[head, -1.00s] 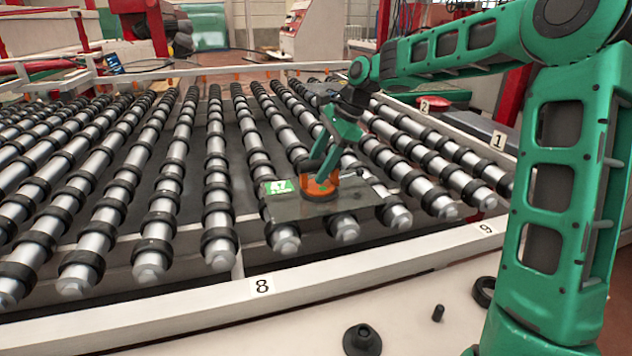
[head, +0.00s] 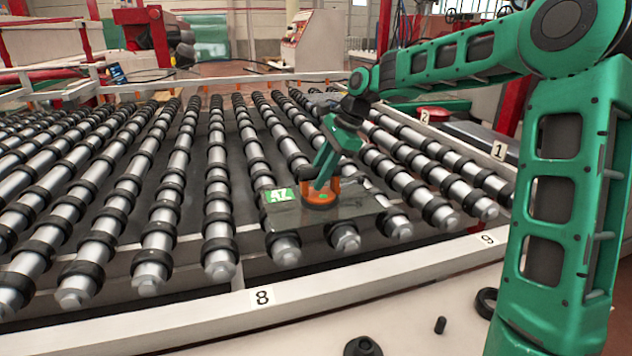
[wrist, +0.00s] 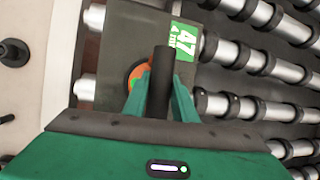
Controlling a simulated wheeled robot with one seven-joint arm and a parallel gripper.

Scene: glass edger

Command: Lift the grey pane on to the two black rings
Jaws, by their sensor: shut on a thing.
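The grey pane (head: 355,204) lies flat or nearly so over the front ends of a few rollers. It has a green label marked 47 (head: 280,195), and an orange round holder (head: 320,193) on top. In the wrist view, the pane (wrist: 120,40) also shows a dark upright handle (wrist: 163,75). My gripper (head: 323,178) is shut on this handle from above. Many black rings sit on the rollers; one ring (head: 284,242) and another ring (head: 341,230) show at the pane's front edge. I cannot tell whether the pane touches them.
Rows of steel rollers (head: 160,240) fill the bed. A white front rail (head: 200,313) carries numbers 8 and 9.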

